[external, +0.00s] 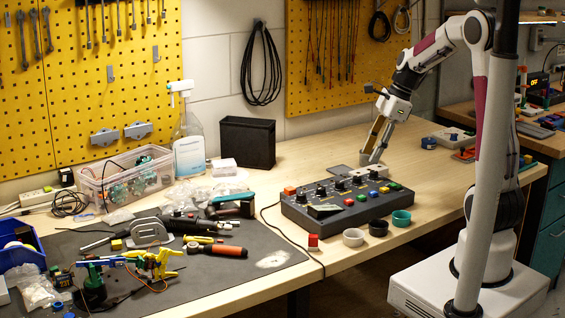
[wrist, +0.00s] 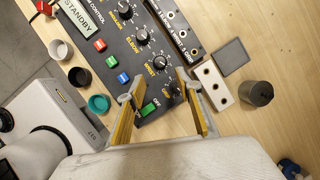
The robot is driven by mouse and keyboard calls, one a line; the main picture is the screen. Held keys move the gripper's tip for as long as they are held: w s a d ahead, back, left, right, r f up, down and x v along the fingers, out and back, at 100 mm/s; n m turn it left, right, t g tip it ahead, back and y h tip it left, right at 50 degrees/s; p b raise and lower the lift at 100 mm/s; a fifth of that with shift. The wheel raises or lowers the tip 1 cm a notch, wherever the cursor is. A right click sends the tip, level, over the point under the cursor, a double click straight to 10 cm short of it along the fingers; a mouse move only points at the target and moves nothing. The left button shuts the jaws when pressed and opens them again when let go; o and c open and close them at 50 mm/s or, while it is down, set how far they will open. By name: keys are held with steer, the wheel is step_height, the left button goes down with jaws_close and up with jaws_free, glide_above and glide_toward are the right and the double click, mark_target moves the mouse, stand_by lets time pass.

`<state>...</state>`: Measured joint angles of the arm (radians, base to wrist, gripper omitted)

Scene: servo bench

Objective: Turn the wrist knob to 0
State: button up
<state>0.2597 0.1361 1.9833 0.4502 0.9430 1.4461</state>
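The dark control box (external: 310,221) lies on the wooden bench with a row of black knobs; it also fills the upper middle of the wrist view (wrist: 112,22). In the external view my gripper (external: 373,152) is above the box's far right end.
Three cups, white (external: 353,237), black (external: 378,228) and teal (external: 401,218), stand before the box. A dark grey cylinder (wrist: 257,94), a pale block with holes (wrist: 214,86) and a grey square plate (wrist: 232,57) lie beside it. Tools crowd the dark mat (external: 200,285).

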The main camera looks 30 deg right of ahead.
steer(key=shift+s+d+f+n, duration=0.2)
steer(key=shift+s+f+n, duration=0.35)
steer(key=shift+n, duration=0.55)
steer(key=shift+s+d+f+n+g+h, duration=0.1)
steer(key=shift+s+n+g+h, duration=0.05)
steer(key=shift+s+n, duration=0.45)
steer(key=shift+s+d+f+n+g+h, duration=0.15)
steer(key=shift+s+n, duration=0.25)
steer(key=shift+n, duration=0.4)
steer(key=n, duration=0.1)
steer(key=s+n, duration=0.2)
steer(key=shift+s+r+h, duration=0.15)
steer(key=shift+r+h, duration=0.1)
steer(key=shift+h, duration=0.05)
steer(key=s+a+r+n+t+h, duration=0.1)
steer(key=s+r+n+t, duration=0.1)
steer(key=s+n, duration=0.5)
steer(key=s+a+r+n+t+h, duration=0.1)
steer(key=s+a+r+n, duration=0.1)
steer(key=s+r+n, duration=0.3)
steer(key=shift+s+r+n+t, duration=0.2)
steer(key=shift+s+n+t, duration=0.2)
steer(key=shift+s+n, duration=1.3)
steer(key=shift+s+m, duration=0.45)
steer(key=shift+m, duration=0.05)
